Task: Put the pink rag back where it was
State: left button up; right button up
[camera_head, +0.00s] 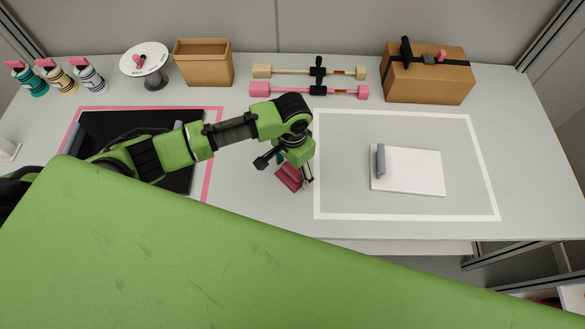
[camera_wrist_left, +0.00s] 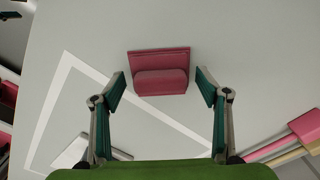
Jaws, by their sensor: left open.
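The pink rag (camera_head: 289,177) is on the grey tabletop near the front middle, just left of the white-outlined area. In the left wrist view the pink rag (camera_wrist_left: 161,72) has a flat back and a thicker raised front part. My left gripper (camera_head: 291,166) is over the rag from above, and the head view partly hides the rag behind it. In the left wrist view my left gripper (camera_wrist_left: 160,85) is open, with one finger on each side of the rag and gaps between. My right gripper is in neither view.
A white board with a grey handle (camera_head: 415,172) lies inside the white outline (camera_head: 480,155). A black panel (camera_head: 95,125) lies in a pink outline. Along the back are several bottles (camera_head: 88,75), a round stand (camera_head: 144,60), an open box (camera_head: 204,65), two bars (camera_head: 290,90) and a strapped box (camera_head: 428,78).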

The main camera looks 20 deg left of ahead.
aim_at(292, 170)
pick_arm(q)
notch_tip(292, 170, up, 12)
jog(key=shift+r+b, duration=0.2)
jog(key=shift+b, duration=0.15)
jog(key=shift+f, duration=0.1)
dwell(0.6)
